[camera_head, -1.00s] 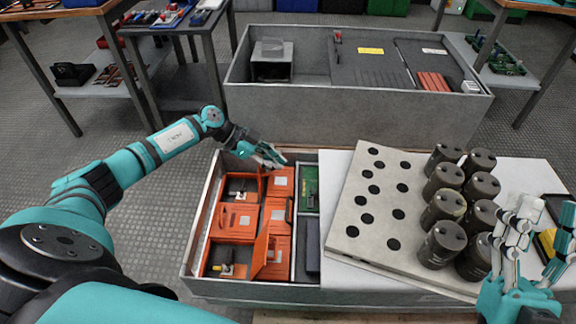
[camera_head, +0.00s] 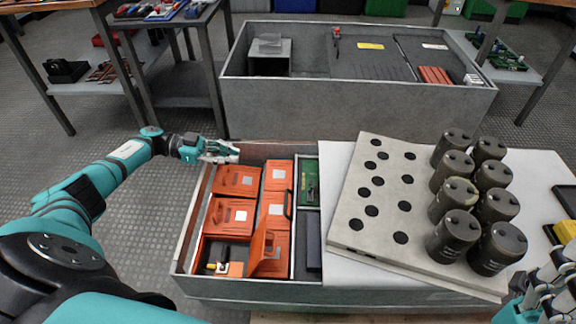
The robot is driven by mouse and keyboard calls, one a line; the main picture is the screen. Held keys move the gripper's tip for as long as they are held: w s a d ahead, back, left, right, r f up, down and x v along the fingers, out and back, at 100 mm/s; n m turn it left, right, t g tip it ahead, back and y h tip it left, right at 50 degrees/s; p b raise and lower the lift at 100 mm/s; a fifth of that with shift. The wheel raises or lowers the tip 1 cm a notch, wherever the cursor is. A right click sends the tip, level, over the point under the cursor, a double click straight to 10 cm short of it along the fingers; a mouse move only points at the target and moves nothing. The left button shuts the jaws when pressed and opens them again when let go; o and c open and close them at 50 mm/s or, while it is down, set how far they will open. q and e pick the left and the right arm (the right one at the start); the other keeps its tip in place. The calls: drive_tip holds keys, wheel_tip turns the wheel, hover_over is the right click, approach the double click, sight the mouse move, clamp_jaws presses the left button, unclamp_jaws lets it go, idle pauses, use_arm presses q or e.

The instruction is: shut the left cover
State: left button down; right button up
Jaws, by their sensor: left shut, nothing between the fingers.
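A grey bin holds orange boxes with orange covers. In its left column, the far cover (camera_head: 237,180) and the middle cover (camera_head: 230,216) lie flat over their boxes. The near cover (camera_head: 267,254) stands tilted up at the right side of its box, which is open and shows a yellow-and-white part (camera_head: 220,267) inside. My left gripper (camera_head: 228,152) is shut and empty, at the bin's far left corner, just beyond the far cover. My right gripper (camera_head: 552,285) is at the lower right edge, partly cut off; its finger opening is unclear.
Two more orange boxes (camera_head: 277,174) and a green board (camera_head: 309,182) are further right in the bin. A tilted plate with holes (camera_head: 350,210) and several dark cylinders (camera_head: 453,232) stand on the white top to the right. A larger grey bin (camera_head: 350,115) is behind.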

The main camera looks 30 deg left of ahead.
use_arm(q)
drive_tip(key=shift+s+a+f+b, duration=0.35)
drive_tip(key=shift+a+f+b, duration=0.25)
drive_tip(key=shift+a+f, duration=0.15)
drive_tip(key=v, duration=0.6)
drive_tip(key=shift+a+r, duration=0.1)
drive_tip(key=shift+a, duration=0.05)
drive_tip(key=shift+s+a+r, duration=0.15)
drive_tip(key=shift+s+a, duration=0.2)
drive_tip(key=shift+a, duration=0.2)
